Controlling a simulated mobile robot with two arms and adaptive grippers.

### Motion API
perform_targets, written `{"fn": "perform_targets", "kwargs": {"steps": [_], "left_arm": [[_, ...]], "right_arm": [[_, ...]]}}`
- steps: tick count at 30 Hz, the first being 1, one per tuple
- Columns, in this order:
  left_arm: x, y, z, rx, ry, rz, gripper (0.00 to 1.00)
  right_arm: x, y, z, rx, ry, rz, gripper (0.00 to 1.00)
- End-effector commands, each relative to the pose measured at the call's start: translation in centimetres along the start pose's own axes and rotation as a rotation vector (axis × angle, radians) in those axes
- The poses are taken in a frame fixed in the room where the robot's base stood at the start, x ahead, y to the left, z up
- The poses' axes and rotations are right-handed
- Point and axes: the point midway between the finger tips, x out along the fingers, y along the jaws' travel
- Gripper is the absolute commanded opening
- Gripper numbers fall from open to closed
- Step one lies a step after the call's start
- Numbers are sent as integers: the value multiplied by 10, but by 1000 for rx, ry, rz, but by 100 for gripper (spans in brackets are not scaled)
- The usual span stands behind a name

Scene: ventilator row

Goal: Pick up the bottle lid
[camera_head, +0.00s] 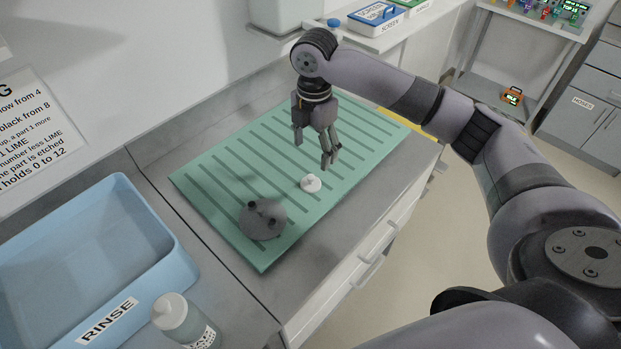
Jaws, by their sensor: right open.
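A small white round piece (311,183), which looks like the bottle lid, lies on the green ribbed mat (215,177). My right gripper (329,158) is open and empty, pointing down, above and slightly right of the white piece in the picture. No contact between them shows. A bottle (182,322) with a pale top and a label stands at the bottom left, beside the rinse basin. Whether its pale top is a separate lid, I cannot tell. My left gripper is not in view.
A grey round part (262,219) with dark knobs lies on the mat near its front corner. A blue basin (150,225) marked RINSE stands at left. Trays (377,13) marked SCREEN and others sit on a back ledge. Much of the mat is bare.

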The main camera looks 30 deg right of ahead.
Motion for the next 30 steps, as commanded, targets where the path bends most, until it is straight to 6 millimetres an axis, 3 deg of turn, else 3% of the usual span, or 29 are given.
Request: {"fn": "perform_targets", "kwargs": {"steps": [5,15,22,30], "left_arm": [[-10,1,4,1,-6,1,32],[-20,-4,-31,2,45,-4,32],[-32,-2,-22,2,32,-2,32],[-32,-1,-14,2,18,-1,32]], "right_arm": [[33,0,0,0,0,-2,68],[62,0,-2,1,0,-3,68],[95,1,-5,1,0,-1,68],[104,2,-4,-1,-2,1,68]]}}
